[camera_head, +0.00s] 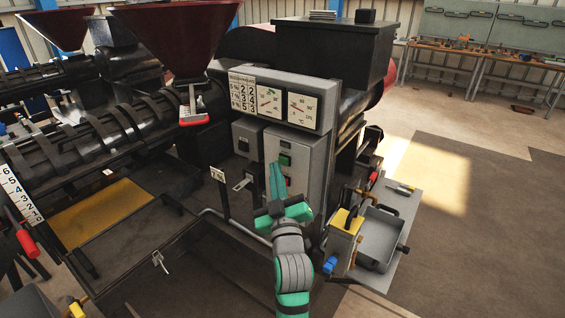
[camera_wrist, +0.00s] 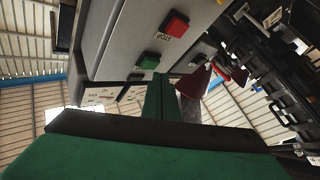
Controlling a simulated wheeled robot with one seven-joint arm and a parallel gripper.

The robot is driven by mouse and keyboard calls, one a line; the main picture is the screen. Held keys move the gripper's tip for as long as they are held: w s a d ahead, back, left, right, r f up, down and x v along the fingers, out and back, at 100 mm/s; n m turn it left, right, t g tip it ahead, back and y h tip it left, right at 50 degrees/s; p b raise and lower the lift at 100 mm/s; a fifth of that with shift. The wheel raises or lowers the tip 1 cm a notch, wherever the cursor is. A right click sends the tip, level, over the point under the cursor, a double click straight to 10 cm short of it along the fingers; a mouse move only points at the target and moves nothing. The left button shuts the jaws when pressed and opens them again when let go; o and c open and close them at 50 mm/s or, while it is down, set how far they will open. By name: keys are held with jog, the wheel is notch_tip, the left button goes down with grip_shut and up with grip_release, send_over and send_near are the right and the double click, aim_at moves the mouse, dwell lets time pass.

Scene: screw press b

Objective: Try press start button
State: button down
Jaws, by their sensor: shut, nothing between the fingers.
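The green start button (camera_head: 284,160) sits on the front of a grey control box (camera_head: 310,158). A red button (camera_head: 288,182) is below it. In the wrist view the green button (camera_wrist: 149,62) and the red stop button (camera_wrist: 174,25), with a STOP label beside it, stand out from the grey panel. My gripper (camera_head: 275,172) is shut and empty, with its green fingers pointing up in front of the box, just left of the buttons. In the wrist view the fingertips (camera_wrist: 160,85) appear close to the green button; I cannot tell whether they touch it.
A gauge panel (camera_head: 282,99) with two dials is above the box. A red funnel (camera_head: 178,35) rises at the left over black ribbed barrels. A side shelf (camera_head: 378,238) with a metal tray is to the right of my arm. Open floor (camera_head: 460,200) lies farther right.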

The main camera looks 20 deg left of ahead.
jog(key=shift+s, duration=0.1)
jog(key=s, duration=0.1)
jog(key=s+a, duration=0.1)
jog(key=s, duration=0.2)
jog(key=shift+s+a, duration=0.35)
jog(key=shift+a, duration=0.05)
jog(key=shift+f, duration=0.1)
dwell(0.6)
jog(key=s+d+f+m+h, duration=0.2)
jog(key=s+d+f, duration=0.2)
jog(key=s+f, duration=0.3)
jog(key=s+d+f+m+g+h, duration=0.1)
jog(key=s+d+f+m+h, duration=0.2)
jog(key=f, duration=0.6)
jog(key=s+d+f+m+h, duration=0.1)
jog(key=s+d+f+m, duration=0.1)
jog(key=s+d+f, duration=0.45)
jog(key=s+d+f+m+g, duration=0.1)
jog(key=s+d+f, duration=0.1)
jog(key=s, duration=0.6)
jog(key=s+d+f+m+g+h, duration=0.1)
jog(key=s+d+f, duration=0.1)
jog(key=s, duration=0.7)
jog(key=s+d+f+m+g+h, duration=0.1)
jog(key=s+f, duration=0.3)
jog(key=s, duration=0.5)
jog(key=shift+s+d, duration=0.15)
jog(key=shift+d, duration=0.25)
